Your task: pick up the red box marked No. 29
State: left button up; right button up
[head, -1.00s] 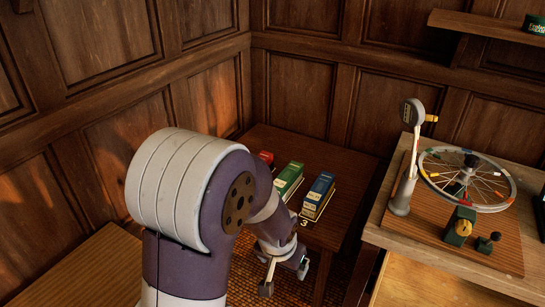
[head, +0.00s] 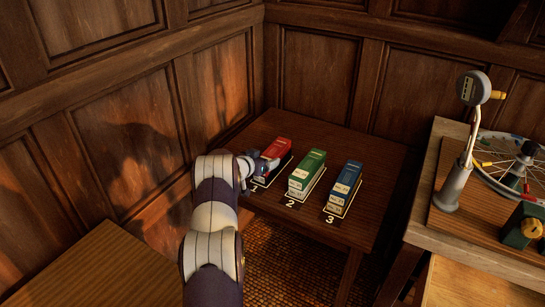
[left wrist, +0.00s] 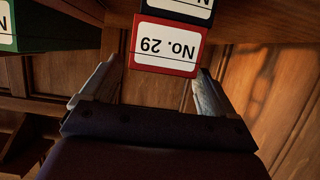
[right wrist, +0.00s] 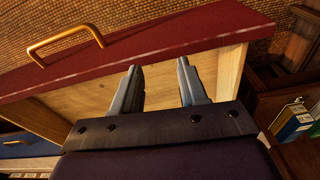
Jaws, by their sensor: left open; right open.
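The red box (head: 277,147) rests at the left of the row on the dark table, by the card marked 1. Its white end label reads No. 29, upside down, in the left wrist view (left wrist: 165,48). A dark navy box (left wrist: 180,9) with a white label adjoins it, apparently beneath it. My left gripper (head: 254,167) is at the near end of the red box. In the left wrist view its open fingers (left wrist: 153,68) stand either side of the label end, with gaps visible. My right gripper (right wrist: 160,70) is open and empty, in front of a red-fronted drawer (right wrist: 150,50).
A green box (head: 307,170) by card 2 and a blue box (head: 345,180) by card 3 stand to the right on the dark table (head: 320,135). Panelled walls close off the left and back. A bench with a wheel (head: 510,155) stands right.

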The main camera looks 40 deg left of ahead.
pick_arm(q)
jog(key=shift+x, duration=1.1)
jog(key=c, duration=1.2)
jog(key=shift+r, duration=0.15)
